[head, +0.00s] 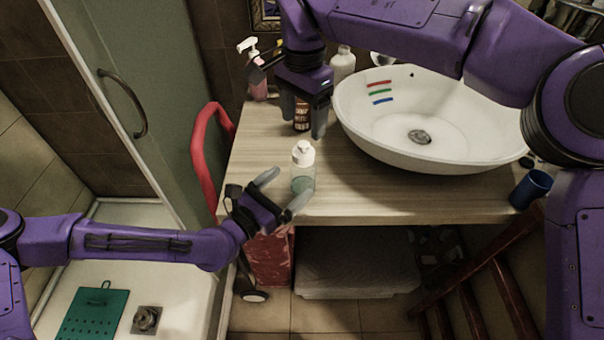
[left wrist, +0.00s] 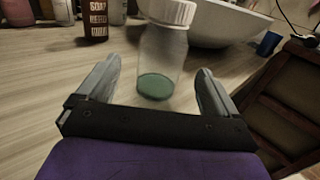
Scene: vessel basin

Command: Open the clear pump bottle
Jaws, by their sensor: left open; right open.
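The clear pump bottle (head: 303,170) stands upright near the front edge of the wooden counter, with a white cap and a little green liquid at its bottom. In the left wrist view the bottle (left wrist: 160,60) stands ahead, between the lines of the two fingers. My left gripper (head: 283,192) is open at the counter's front edge, its fingers pointing at the bottle; I cannot tell whether they touch it. My right gripper (head: 304,118) is open above the counter behind the bottle, fingers pointing down, with a dark brown bottle (head: 301,122) seen between them.
A white basin (head: 400,149) with coloured stripes fills the counter's right side. A pink pump bottle (head: 258,88) and a white bottle (head: 343,62) stand at the back. A blue cup (head: 531,189) is at the right edge. A red rail (head: 197,160) stands left of the counter (head: 390,205).

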